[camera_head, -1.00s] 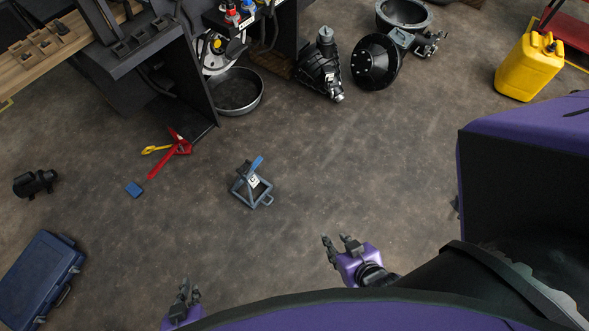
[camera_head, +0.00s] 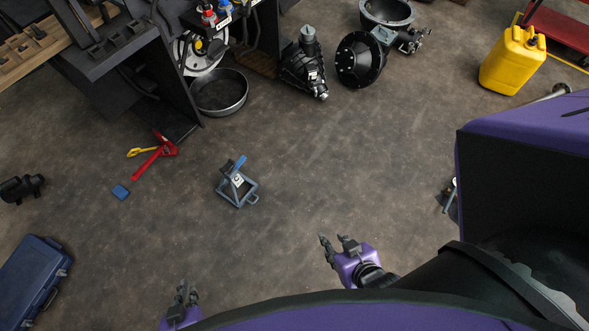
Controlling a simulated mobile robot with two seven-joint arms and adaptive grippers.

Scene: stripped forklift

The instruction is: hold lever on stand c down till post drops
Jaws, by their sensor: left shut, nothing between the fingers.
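A small blue-grey jack stand (camera_head: 249,191), stand c, stands upright on the floor near the middle of the head view. It has a pale label marked with a letter that looks like C. Its blue lever (camera_head: 239,163) slants up to the right from the top. The post is too small to make out clearly. My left gripper (camera_head: 182,287) is shut and empty at the bottom edge, below and left of the stand. My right gripper (camera_head: 335,239) has its fingers apart, empty, to the right of and below the stand. Neither gripper touches the stand.
A red tool (camera_head: 147,162), a yellow tool (camera_head: 139,152) and a blue block (camera_head: 121,192) lie left of the stand. A blue case (camera_head: 32,275) is at lower left. A round pan (camera_head: 221,93) and black machine parts lie beyond. Floor around the stand is clear.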

